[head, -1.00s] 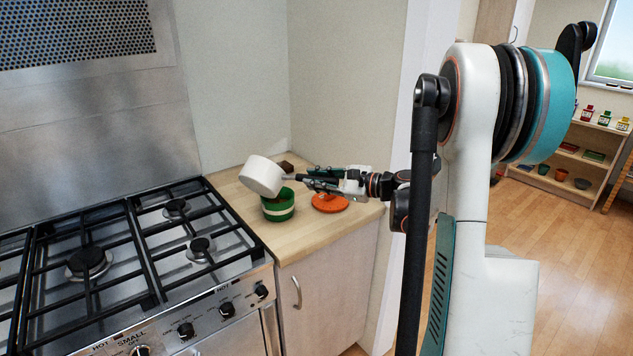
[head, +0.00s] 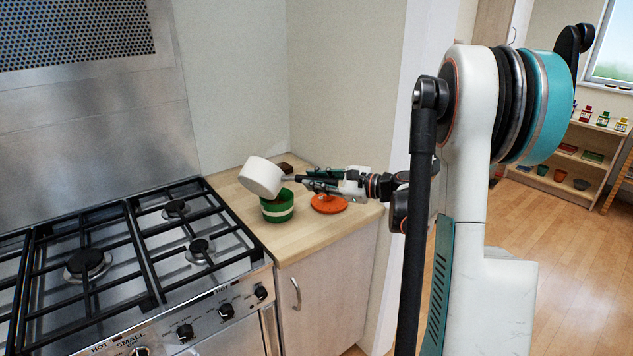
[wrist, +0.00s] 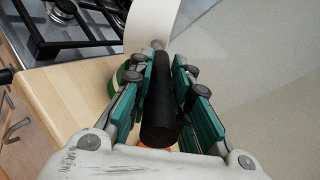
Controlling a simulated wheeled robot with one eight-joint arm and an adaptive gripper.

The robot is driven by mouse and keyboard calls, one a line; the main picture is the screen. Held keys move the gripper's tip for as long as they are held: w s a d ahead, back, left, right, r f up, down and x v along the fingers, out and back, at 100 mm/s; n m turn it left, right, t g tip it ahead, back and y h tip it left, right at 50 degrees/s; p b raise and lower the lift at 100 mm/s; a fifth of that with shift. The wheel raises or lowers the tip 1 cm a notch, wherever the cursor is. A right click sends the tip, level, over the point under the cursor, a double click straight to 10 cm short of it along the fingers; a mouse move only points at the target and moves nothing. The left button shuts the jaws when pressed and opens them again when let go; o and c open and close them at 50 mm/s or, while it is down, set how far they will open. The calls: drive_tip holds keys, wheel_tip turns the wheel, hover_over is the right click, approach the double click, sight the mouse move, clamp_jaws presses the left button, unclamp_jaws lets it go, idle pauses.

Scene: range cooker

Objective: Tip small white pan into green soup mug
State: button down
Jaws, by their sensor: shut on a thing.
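The small white pan (head: 262,177) is held in the air, tilted, over the green soup mug (head: 278,208). The mug has a pale band and stands upright on the wooden counter, its rim partly hidden by the pan. My gripper (head: 314,180) is shut on the pan's dark handle, to the right of the mug. In the wrist view the black handle (wrist: 161,100) lies between the green fingers, and the pan's white wall (wrist: 152,22) shows at the top. The mug shows in part behind the left finger (wrist: 124,74). The pan's inside is hidden.
An orange-red item (head: 328,204) lies on the wooden counter (head: 315,234) below my gripper. A dark brown block (head: 286,168) stands behind the pan. The gas hob (head: 140,245) is to the left, and walls close off the back.

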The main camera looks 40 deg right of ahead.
drive_tip(key=shift+d, duration=0.1)
drive_tip(key=shift+w+d+f+m+b, duration=0.2)
drive_tip(key=shift+m+b, duration=0.1)
drive_tip(key=shift+m, duration=0.2)
drive_tip(key=shift+d, duration=0.1)
idle(1.0)
drive_tip(key=shift+d+f+m+y+b, duration=0.3)
drive_tip(key=shift+m+b, duration=0.1)
drive_tip(key=shift+m, duration=0.2)
drive_tip(key=shift+w+d+f, duration=0.1)
drive_tip(key=shift+w, duration=0.05)
idle(0.9)
drive_tip(key=shift+w+d+f+m+b, duration=0.1)
drive_tip(key=shift+d+f+m+b, duration=0.15)
drive_tip(key=shift+m+b, duration=0.3)
drive_tip(key=shift+d+m, duration=0.1)
drive_tip(key=shift+m, duration=0.15)
idle(0.8)
